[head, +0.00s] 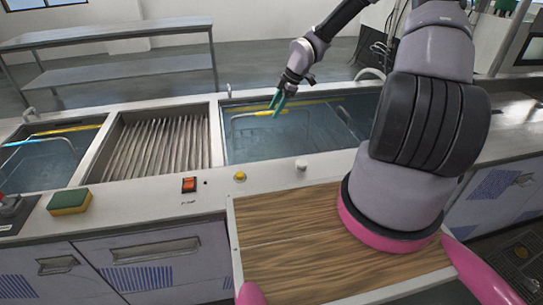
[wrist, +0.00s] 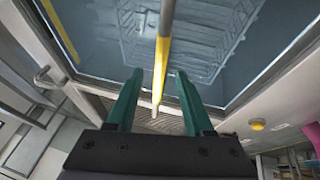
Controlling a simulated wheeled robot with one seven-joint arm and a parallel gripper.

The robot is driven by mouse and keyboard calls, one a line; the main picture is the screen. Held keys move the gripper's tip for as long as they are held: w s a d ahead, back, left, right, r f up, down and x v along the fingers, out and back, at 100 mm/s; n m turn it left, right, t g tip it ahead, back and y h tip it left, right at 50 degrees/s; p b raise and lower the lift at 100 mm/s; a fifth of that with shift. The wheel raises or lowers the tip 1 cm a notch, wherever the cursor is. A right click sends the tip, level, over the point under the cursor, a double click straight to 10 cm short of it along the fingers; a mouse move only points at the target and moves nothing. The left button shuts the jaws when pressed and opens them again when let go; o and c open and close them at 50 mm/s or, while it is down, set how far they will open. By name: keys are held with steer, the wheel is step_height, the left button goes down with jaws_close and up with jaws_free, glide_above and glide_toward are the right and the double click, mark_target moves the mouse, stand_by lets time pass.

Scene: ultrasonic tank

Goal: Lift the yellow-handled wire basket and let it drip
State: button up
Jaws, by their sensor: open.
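The yellow handle (head: 263,113) of the wire basket crosses the large water-filled tank near its middle back. In the wrist view the yellow handle (wrist: 161,62) runs lengthwise between the two green fingers. The wire basket (wrist: 205,38) shows dimly below the water surface. My gripper (head: 278,102) is above the tank at the handle, its fingers pointing down. In the wrist view my gripper (wrist: 160,76) is open, with a finger on each side of the handle and visible gaps. I cannot tell how deep the handle sits between the fingers.
A ribbed drain section (head: 158,142) lies left of the large tank. Beyond it is a smaller tank (head: 45,160) with a blue and a yellow bar. A sponge (head: 69,201), a red switch (head: 189,184) and a yellow knob (head: 240,176) sit along the front counter.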

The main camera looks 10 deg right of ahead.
steer(key=x, duration=0.5)
steer(key=shift+w+f, duration=0.1)
steer(key=shift+f, duration=0.3)
steer(key=shift+c, duration=0.4)
jaws_close()
